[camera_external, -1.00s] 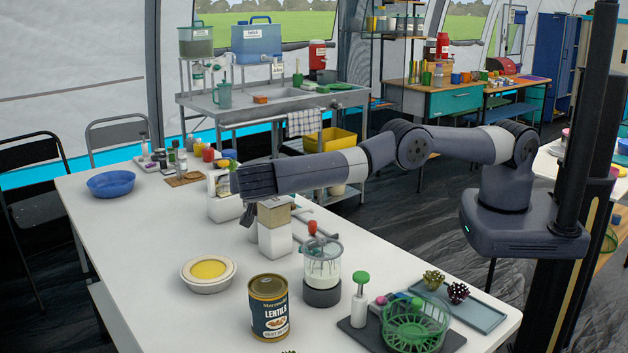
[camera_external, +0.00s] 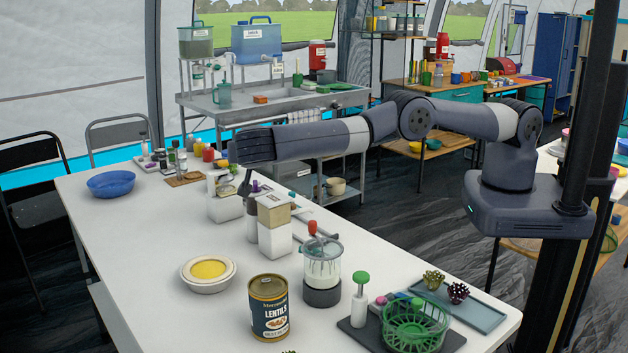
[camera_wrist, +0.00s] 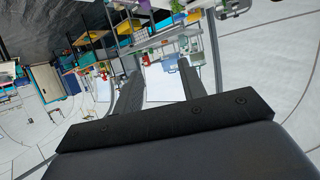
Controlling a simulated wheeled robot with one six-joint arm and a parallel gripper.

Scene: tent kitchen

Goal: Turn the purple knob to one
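My gripper (camera_external: 244,187) hangs below my dark wrist beside the white appliances, near the purple part; contact cannot be made out. In the wrist view my gripper (camera_wrist: 159,72) has its two fingers apart with nothing between them.
A white box with a tan top (camera_external: 273,225) and another white appliance (camera_external: 223,197) stand close by. A jar with a red knob (camera_external: 322,268), a lentils can (camera_external: 269,307) and a yellow-filled bowl (camera_external: 208,273) stand nearer. The table's left side is mostly clear.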

